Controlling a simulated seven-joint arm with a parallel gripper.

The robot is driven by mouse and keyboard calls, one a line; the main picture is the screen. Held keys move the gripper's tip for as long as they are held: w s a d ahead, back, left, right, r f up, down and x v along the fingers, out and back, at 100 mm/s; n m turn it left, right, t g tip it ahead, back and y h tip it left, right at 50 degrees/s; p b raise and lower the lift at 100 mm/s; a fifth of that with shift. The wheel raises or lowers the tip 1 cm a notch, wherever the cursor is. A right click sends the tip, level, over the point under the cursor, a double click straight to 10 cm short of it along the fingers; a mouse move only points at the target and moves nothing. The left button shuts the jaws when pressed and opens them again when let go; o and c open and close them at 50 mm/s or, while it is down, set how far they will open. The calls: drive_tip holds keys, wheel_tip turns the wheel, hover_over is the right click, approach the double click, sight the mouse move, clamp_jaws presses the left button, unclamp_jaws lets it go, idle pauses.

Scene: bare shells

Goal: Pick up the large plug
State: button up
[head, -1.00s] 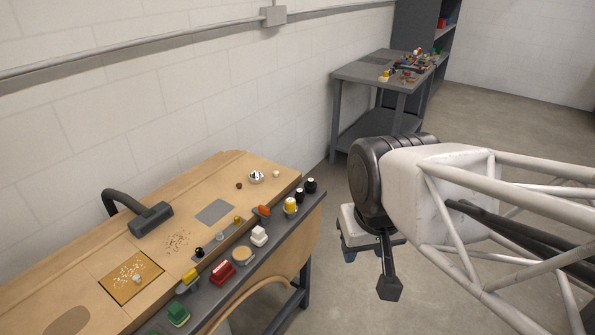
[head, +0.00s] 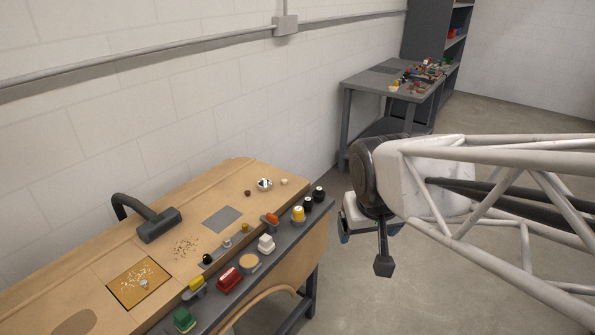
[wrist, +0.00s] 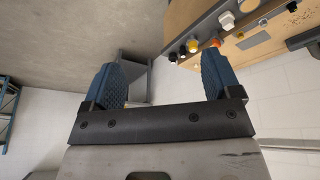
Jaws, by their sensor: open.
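I cannot tell for sure which piece is the large plug. Candidates stand along the grey front strip of the wooden bench: a yellow-topped piece with a pale base (head: 298,214), two black pieces with pale tops (head: 313,198) at the right end, and a white block (head: 266,243). The yellow-and-white piece also shows in the wrist view (wrist: 193,46), near a black one (wrist: 172,57). My gripper (wrist: 160,82) is open, with two blue ribbed fingers and nothing between them. In the head view it hangs over bare floor, right of the bench and apart from it.
The wooden bench (head: 120,262) also bears a red block (head: 229,280), a green block (head: 184,319), a shiny ball (head: 264,184) and a black arched fixture (head: 158,224). A grey table (head: 376,82) with small clutter stands behind by the wall. Floor right of the bench is free.

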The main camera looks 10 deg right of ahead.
drive_tip(key=w+d+f+t, duration=0.2)
drive_tip(key=w+f, duration=0.1)
drive_tip(key=w, duration=0.6)
drive_tip(key=w+d+f+n+t, duration=0.1)
drive_tip(key=w+f, duration=0.1)
drive_tip(key=w, duration=0.6)
drive_tip(key=w+d+f+t, duration=0.2)
drive_tip(key=w+f, duration=0.1)
drive_tip(key=w, duration=0.6)
drive_tip(key=w+d+f+n+t+y, duration=0.1)
drive_tip(key=w+f+n+t+y, duration=0.1)
drive_tip(key=w+f, duration=0.75)
drive_tip(key=n+t+y, duration=0.1)
drive_tip(key=t+y, duration=0.1)
drive_tip(key=y, duration=0.1)
approach(321, 190)
drive_tip(key=x, duration=0.3)
drive_tip(key=shift+w, duration=0.15)
drive_tip(key=shift+w+a, duration=0.1)
drive_tip(key=shift+x, duration=1.2)
drive_tip(key=shift+f, duration=0.1)
drive_tip(key=shift+x, duration=2.55)
